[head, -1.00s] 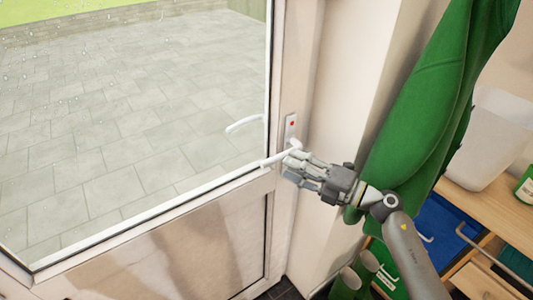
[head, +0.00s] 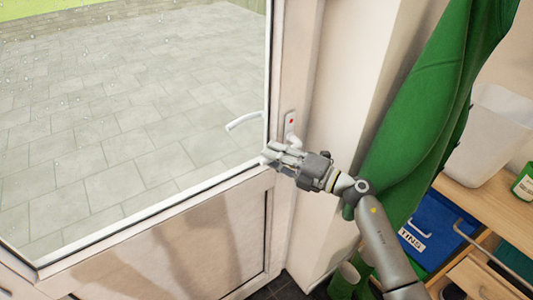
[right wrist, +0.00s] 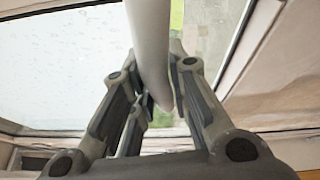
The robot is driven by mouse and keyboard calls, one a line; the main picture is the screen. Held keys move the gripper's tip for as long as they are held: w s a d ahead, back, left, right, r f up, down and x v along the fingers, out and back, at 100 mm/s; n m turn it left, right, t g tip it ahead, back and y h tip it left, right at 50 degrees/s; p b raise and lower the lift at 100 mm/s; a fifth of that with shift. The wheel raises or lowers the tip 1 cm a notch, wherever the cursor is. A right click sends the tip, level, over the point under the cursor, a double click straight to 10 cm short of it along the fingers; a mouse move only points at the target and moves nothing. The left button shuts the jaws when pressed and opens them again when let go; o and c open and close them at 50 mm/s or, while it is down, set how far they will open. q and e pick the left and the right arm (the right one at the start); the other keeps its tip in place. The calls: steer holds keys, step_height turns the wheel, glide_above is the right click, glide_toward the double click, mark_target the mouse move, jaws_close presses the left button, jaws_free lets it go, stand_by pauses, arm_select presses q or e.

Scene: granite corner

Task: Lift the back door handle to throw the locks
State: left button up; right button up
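The back door's handle plate (head: 290,123) is pale with a red dot, on the white door frame just right of the glass. The inside white lever is mostly hidden by my right gripper (head: 266,158) in the head view. The outside lever (head: 245,121) shows through the glass. My left gripper is not in view.
A green cloth (head: 420,120) hangs right of the door, close behind my right arm. A wooden shelf unit (head: 500,215) holds a white bin (head: 485,135), and a blue box (head: 432,225) sits below. Paving lies beyond the glass.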

steer(key=shift+r, duration=0.1)
jaws_close()
steer(key=shift+r, duration=0.3)
steer(key=shift+w+d+r+m+t+y+p, duration=0.15)
steer(key=shift+r+m+t+p, duration=0.15)
steer(key=shift+r+m+p, duration=0.4)
steer(key=shift+w+d+r+m+t+y+p, duration=0.15)
steer(key=shift+r+m+t+p, duration=0.2)
steer(key=shift+m, duration=0.55)
steer(key=shift+d+r+m+t+y+p, duration=0.1)
steer(key=shift+r+m+t+y+p, duration=0.1)
steer(key=shift+r+m, duration=0.3)
steer(key=shift+r+m+t+y+p, duration=0.1)
steer(key=shift+r+m+t+p, duration=0.05)
steer(key=shift+m, duration=0.55)
steer(key=shift+w+d+r+m+t+p, duration=0.15)
steer(key=shift+r+m+t+p, duration=0.15)
steer(key=shift+m, duration=0.35)
steer(key=shift+w+d+r+m+t+p, duration=0.1)
steer(key=shift+d+r+m+t, duration=0.1)
steer(key=shift+m+t, duration=0.35)
